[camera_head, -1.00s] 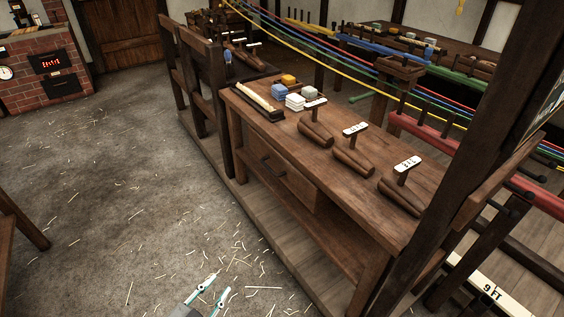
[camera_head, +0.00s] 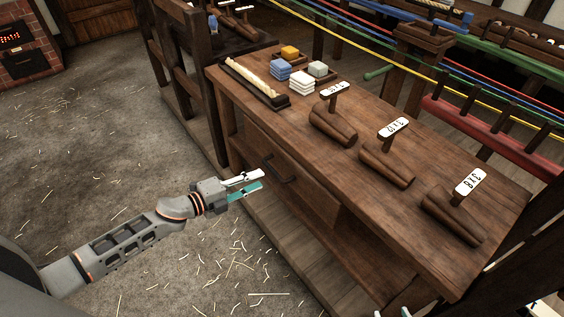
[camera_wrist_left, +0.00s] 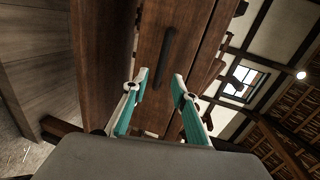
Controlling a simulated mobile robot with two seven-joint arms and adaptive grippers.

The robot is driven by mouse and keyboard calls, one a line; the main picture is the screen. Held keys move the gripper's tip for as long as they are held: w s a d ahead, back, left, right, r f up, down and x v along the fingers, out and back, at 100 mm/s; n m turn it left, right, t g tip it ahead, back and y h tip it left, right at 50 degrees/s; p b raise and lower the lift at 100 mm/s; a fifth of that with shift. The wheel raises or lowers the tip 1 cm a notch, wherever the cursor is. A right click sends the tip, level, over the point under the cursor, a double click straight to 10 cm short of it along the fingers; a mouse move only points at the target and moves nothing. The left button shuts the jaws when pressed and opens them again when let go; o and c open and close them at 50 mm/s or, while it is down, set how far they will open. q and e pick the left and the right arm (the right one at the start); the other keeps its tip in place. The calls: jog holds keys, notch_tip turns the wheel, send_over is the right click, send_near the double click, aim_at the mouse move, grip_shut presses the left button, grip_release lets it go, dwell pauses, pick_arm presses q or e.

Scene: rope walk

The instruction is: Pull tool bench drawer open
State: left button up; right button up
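The tool bench (camera_head: 330,150) has a wooden drawer (camera_head: 308,200) below its top, and the drawer front looks flush. A dark bar handle (camera_head: 279,171) is on the drawer front. My left gripper (camera_head: 262,179) is open and empty just in front of the handle, with a small gap seeming to remain. In the left wrist view the handle (camera_wrist_left: 166,75) runs upright on the drawer front (camera_wrist_left: 150,35), in line with the space between the open fingers (camera_wrist_left: 160,76). Only the tips of my right gripper (camera_head: 391,312) show at the bottom edge, apart.
On the bench top stand a tray with a pale rod (camera_head: 254,82), small blocks (camera_head: 302,82) and several wooden tools with white labels (camera_head: 393,128). A lower shelf (camera_head: 330,254) lies under the drawer. The straw-strewn floor (camera_head: 100,150) at left is open.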

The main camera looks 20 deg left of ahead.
aim_at(274, 170)
pick_arm(q)
jog(key=b+x, duration=0.1)
jog(key=x, duration=0.7)
jog(key=shift+w, duration=0.3)
jog(key=shift+a+r, duration=0.1)
grip_shut()
